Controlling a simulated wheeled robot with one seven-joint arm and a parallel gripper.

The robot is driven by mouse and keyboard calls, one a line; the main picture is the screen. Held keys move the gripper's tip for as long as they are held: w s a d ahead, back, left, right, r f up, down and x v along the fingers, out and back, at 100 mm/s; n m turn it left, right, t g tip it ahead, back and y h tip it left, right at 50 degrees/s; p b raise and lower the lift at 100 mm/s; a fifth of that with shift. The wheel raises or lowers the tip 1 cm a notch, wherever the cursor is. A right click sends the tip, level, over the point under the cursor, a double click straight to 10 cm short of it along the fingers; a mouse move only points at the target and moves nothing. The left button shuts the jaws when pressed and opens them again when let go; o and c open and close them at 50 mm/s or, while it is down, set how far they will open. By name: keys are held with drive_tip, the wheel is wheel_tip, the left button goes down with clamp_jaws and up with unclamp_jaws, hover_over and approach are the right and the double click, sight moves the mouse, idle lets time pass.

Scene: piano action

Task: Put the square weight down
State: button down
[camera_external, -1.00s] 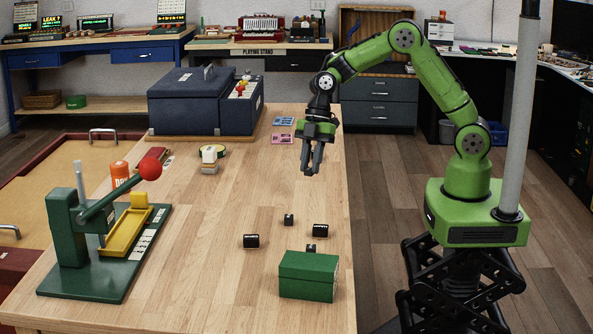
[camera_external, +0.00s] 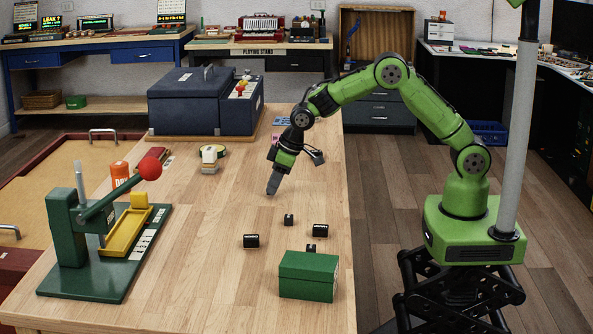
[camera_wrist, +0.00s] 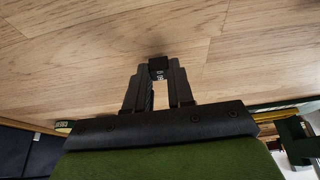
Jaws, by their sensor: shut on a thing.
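My gripper (camera_external: 272,190) is above the middle of the wooden bench, tilted down and to the left. In the wrist view my gripper (camera_wrist: 158,72) is shut on a small black square weight (camera_wrist: 158,67) with pale lettering on it. In the external view the held weight is hidden by the fingers or too small to tell. The weight appears close to the wood, but I cannot tell whether it touches. Several other black weights stand on the bench: a small one (camera_external: 289,219), one at the left (camera_external: 251,241), one at the right (camera_external: 320,230), and one behind the green box (camera_external: 311,248).
A green box (camera_external: 308,276) stands at the bench's near right. A green lever press (camera_external: 75,225) with a red knob and yellow tray stands at the left. A dark blue case (camera_external: 187,103) is at the back. The bench middle (camera_external: 205,215) is clear.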

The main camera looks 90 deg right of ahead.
drive_tip(key=shift+f, duration=0.55)
drive_tip(key=c, duration=1)
unclamp_jaws()
drive_tip(key=shift+r, duration=0.3)
drive_tip(key=s+a+r+p, duration=0.1)
drive_tip(key=s+r+p, duration=0.2)
drive_tip(key=s+r, duration=1.6)
drive_tip(key=shift+t, duration=0.6)
drive_tip(key=s, duration=1.2)
drive_tip(key=s+a, duration=0.1)
drive_tip(key=s, duration=0.5)
drive_tip(key=shift+s+r, duration=0.15)
